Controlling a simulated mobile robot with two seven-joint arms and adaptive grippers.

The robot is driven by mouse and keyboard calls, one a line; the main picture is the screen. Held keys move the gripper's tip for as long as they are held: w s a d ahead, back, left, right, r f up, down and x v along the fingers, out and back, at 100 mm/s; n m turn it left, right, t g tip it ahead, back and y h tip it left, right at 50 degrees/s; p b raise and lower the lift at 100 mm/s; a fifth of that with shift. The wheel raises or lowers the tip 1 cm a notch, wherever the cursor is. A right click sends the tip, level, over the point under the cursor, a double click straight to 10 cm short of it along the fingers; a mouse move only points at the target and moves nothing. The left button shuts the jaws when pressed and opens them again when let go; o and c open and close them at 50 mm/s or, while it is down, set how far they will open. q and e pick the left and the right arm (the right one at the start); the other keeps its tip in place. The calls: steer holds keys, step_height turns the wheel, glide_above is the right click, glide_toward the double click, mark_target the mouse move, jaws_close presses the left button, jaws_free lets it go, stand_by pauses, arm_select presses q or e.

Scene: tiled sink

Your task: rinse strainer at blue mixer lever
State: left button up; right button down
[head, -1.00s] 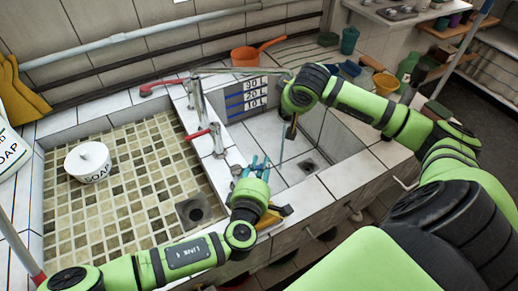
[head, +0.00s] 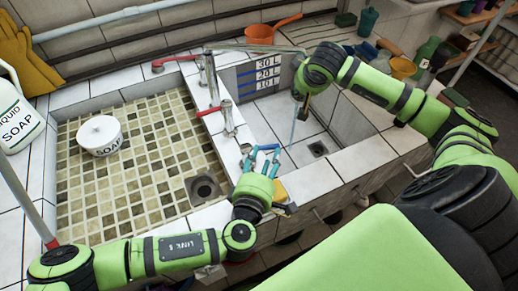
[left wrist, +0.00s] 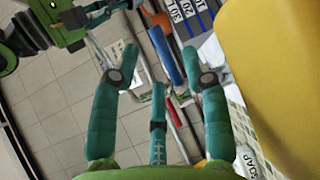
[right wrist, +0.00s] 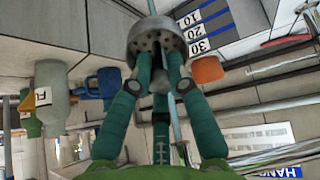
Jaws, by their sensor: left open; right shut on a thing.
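A grey perforated strainer (right wrist: 157,38) is held between the fingers of my right gripper (right wrist: 157,80). In the head view my right gripper (head: 299,95) is over the right sink basin; the strainer is hard to make out there. A thin pale stream (head: 292,128) runs down below it. My left gripper (head: 262,152) is open and empty at the basin's front left. In the left wrist view a blue lever (left wrist: 163,55) lies beyond and between its open fingertips (left wrist: 163,80), beside a red lever (left wrist: 191,67). In the head view, I cannot clearly pick out the blue lever.
A mixer tap (head: 207,78) with red levers stands between the basins. The tiled left basin (head: 140,190) holds a soap pot (head: 100,136). A soap jug (head: 18,120) and yellow gloves (head: 30,60) are at left. An orange pan (head: 262,33) is behind the right basin.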

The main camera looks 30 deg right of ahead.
arm_select(q)
steer(key=v, duration=0.6)
steer(key=shift+s+a+r, duration=0.1)
steer(key=shift+s+a, duration=0.15)
steer(key=shift+a, duration=0.05)
stand_by(0.3)
